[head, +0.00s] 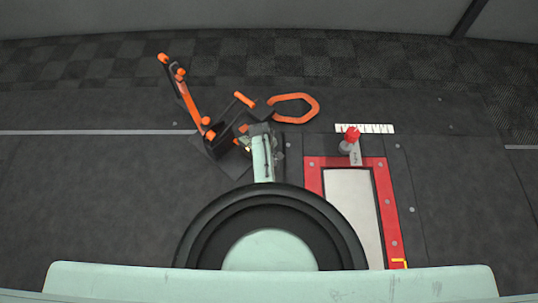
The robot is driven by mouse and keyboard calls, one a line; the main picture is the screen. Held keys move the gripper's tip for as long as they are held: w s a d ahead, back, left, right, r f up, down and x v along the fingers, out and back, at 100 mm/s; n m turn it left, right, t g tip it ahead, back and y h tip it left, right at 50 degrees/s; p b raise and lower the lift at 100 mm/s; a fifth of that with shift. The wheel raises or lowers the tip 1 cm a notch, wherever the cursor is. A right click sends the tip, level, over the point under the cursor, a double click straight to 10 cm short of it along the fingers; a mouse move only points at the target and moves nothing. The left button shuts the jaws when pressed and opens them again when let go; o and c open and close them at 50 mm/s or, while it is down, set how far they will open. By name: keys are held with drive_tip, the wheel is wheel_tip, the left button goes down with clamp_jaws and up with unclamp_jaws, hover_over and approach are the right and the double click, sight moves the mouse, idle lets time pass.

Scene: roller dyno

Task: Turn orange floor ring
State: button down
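The orange ring (296,121) is a rounded, angular loop lying right of a dark floor stand. A short dark piece joins its left side towards the stand (229,163), which carries an upright lever (190,102) with orange parts and a bar with an orange end (244,99). My gripper (258,130), at the end of my pale green arm, is seen from above, over the right part of the stand. It is left of and nearer than the ring and appears apart from it. My arm hides part of the stand. The fingers are too small and dark to read.
A red-framed light plate (352,205) lies on the floor to the right. A red knob (352,134) on a grey post stands at its far end, near a white marked strip (380,128). Dark floor is clear at far left and far right.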

idle(0.4)
drive_tip(key=c, duration=1.6)
unclamp_jaws()
